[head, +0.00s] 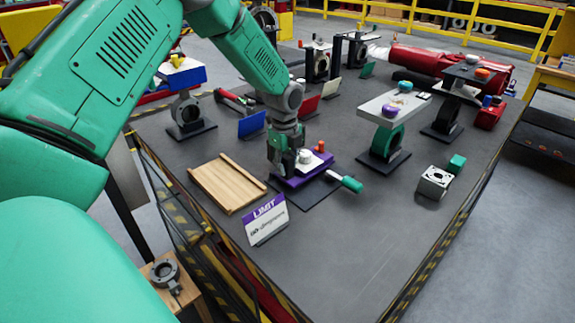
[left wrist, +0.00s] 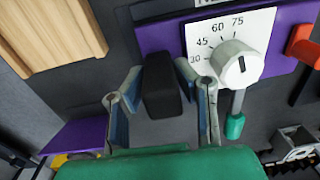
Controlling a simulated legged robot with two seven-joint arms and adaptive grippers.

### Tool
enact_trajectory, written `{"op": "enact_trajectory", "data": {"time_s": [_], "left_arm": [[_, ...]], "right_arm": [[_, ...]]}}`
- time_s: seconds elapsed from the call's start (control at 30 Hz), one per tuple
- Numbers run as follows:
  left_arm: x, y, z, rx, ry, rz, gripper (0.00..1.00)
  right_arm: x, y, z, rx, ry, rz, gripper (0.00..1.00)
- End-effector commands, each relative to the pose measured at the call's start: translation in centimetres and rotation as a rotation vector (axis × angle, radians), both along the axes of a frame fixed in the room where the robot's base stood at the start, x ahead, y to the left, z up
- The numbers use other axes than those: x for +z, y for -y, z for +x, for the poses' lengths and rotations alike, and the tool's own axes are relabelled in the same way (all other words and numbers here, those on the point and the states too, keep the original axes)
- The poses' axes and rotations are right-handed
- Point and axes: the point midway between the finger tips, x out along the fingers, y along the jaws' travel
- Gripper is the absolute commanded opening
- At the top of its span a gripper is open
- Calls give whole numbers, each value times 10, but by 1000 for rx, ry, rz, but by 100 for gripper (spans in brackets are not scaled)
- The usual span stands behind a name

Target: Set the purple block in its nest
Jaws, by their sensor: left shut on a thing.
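The purple block (head: 293,183) is a flat plate beside the wooden tray. It carries a white dial card with angle numbers, a pale knob (left wrist: 237,64) and an orange-red piece (head: 320,147). It also shows at the top of the left wrist view (left wrist: 158,36). My left gripper (head: 287,162) points down over its left part. In the left wrist view the fingers (left wrist: 160,104) are shut on a black grip (left wrist: 160,78) at the block's edge. A dark base plate (head: 308,198) lies under the block; I cannot tell whether they touch. No nest is clearly identifiable. My right gripper is out of view.
The wooden tray (head: 226,187) lies at left, with a LIMIT sign (head: 267,220) in front. A green-handled lever (head: 346,182) sticks out at the block's right. The front-right table top is clear.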

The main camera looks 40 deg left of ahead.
Motion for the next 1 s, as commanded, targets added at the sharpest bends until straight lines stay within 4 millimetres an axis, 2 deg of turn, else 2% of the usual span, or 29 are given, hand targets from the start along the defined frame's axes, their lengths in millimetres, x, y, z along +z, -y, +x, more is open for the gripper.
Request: {"op": "enact_trajectory", "data": {"time_s": [0.97,1.0], "left_arm": [[-19,0,1,0,3,0,0],[-18,0,1,0,3,0,39]], "right_arm": [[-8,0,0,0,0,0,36],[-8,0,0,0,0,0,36]]}}
